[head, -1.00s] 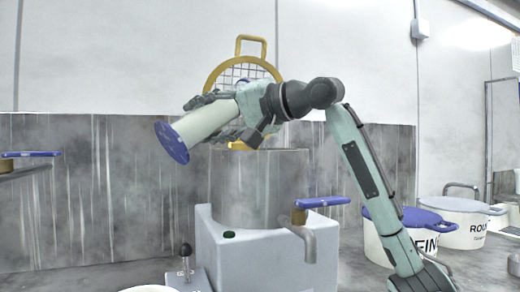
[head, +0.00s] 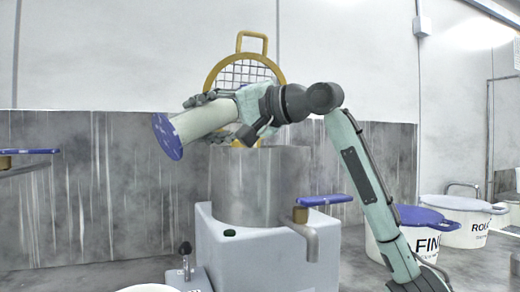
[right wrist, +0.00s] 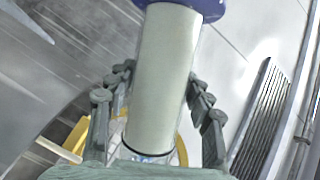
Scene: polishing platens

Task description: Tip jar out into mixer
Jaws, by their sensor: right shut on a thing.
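The jar (head: 207,119) is a pale cylinder with a wide blue disc at one end. It lies almost on its side in the air, above and left of the mixer, its blue end to the left and a little lower. My right gripper (head: 213,117) is shut around its body; the fingers also show on both sides of the jar in the right wrist view (right wrist: 160,95). The mixer has a grey steel bowl (head: 260,190) on a pale base (head: 262,248). Its round yellow-rimmed mesh guard (head: 245,72) stands raised behind the bowl. The bowl's inside is hidden. My left gripper is out of view.
A tap with a blue lever (head: 325,200) sits at the mixer's front right. A small black-knobbed lever (head: 185,250) is at the front left. A grey splash panel (head: 85,200) runs behind.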

